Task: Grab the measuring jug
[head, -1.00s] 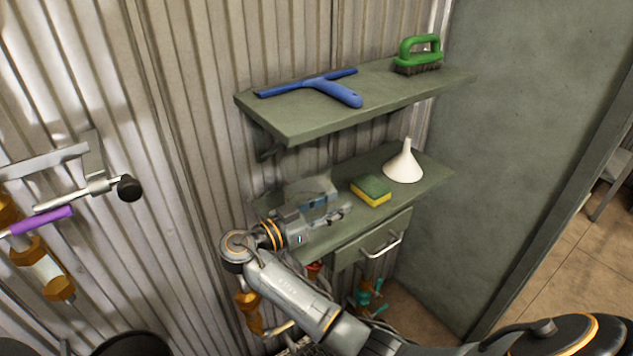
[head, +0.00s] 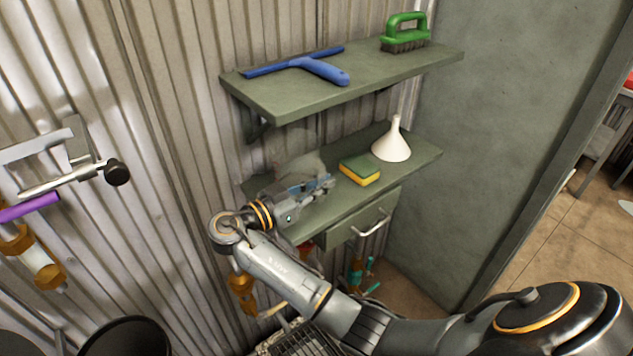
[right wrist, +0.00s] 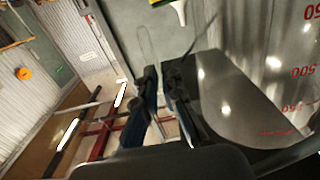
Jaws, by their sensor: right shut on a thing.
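The measuring jug (head: 290,172) is clear and faint in the head view, at the left end of the lower green shelf (head: 338,208). My right gripper (head: 326,183) is in front of it and partly hides it. In the right wrist view the jug's clear wall (right wrist: 275,75) with red markings fills the right side. The right gripper's dark fingers (right wrist: 162,78) are shut on the jug beside that wall; the exact grip is hard to see. I cannot tell whether the jug's base touches the shelf. My left gripper is not in view.
A yellow-green sponge (head: 360,171) and a white funnel (head: 392,146) stand right of the jug. The upper shelf (head: 290,100) overhead holds a blue squeegee (head: 326,72) and a green brush (head: 405,32). A drawer (head: 358,225) is below. A corrugated wall is behind.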

